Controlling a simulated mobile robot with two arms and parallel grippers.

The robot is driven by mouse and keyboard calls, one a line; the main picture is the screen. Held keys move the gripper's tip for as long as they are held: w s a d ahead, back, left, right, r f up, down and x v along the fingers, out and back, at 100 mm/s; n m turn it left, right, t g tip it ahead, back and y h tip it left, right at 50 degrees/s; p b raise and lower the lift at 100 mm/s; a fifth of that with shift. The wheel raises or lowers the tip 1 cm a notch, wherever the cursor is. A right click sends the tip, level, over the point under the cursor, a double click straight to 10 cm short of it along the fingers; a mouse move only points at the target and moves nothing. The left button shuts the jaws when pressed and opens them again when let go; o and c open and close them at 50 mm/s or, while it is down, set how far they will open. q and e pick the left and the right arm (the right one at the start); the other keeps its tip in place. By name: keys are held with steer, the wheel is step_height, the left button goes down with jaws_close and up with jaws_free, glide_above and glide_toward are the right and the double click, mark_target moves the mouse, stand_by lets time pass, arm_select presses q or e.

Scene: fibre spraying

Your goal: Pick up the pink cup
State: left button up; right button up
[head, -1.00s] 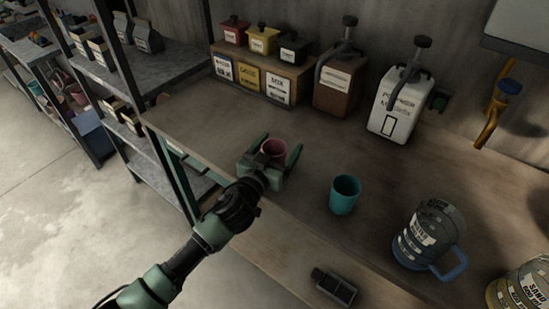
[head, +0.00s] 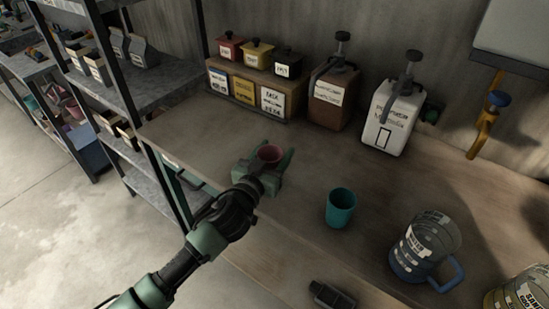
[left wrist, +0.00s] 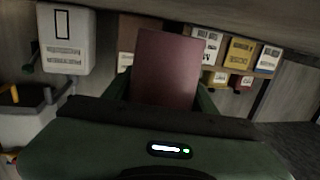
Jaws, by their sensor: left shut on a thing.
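The pink cup (head: 270,153) is between the fingers of my left gripper (head: 276,162) in the head view, above the wooden workbench. My left gripper is shut on it, with one green finger on each side. In the left wrist view the cup (left wrist: 167,68) fills the space between the fingers, and the gripper body hides its near end. I cannot tell how far the cup is from the bench top.
A teal cup (head: 340,208) stands right of my left gripper. A blue-handled jug (head: 424,245) and a dark block (head: 332,296) are nearer the front. Labelled boxes (head: 245,90), a brown dispenser (head: 333,98) and a white dispenser (head: 393,116) stand at the back.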

arm_select(q)
step_height(320, 180, up, 16)
steer(key=s+a+f+n+t+y, duration=0.1)
steer(key=s+a+f+n+y, duration=0.3)
steer(key=s+a, duration=0.55)
steer(key=s+a+f+n+t+y, duration=0.1)
steer(key=s+a+f+y, duration=0.2)
steer(key=s+a+f, duration=0.6)
steer(key=s+a, duration=0.1)
steer(key=s, duration=0.6)
steer(key=shift+f, duration=0.3)
steer(key=shift+w, duration=0.1)
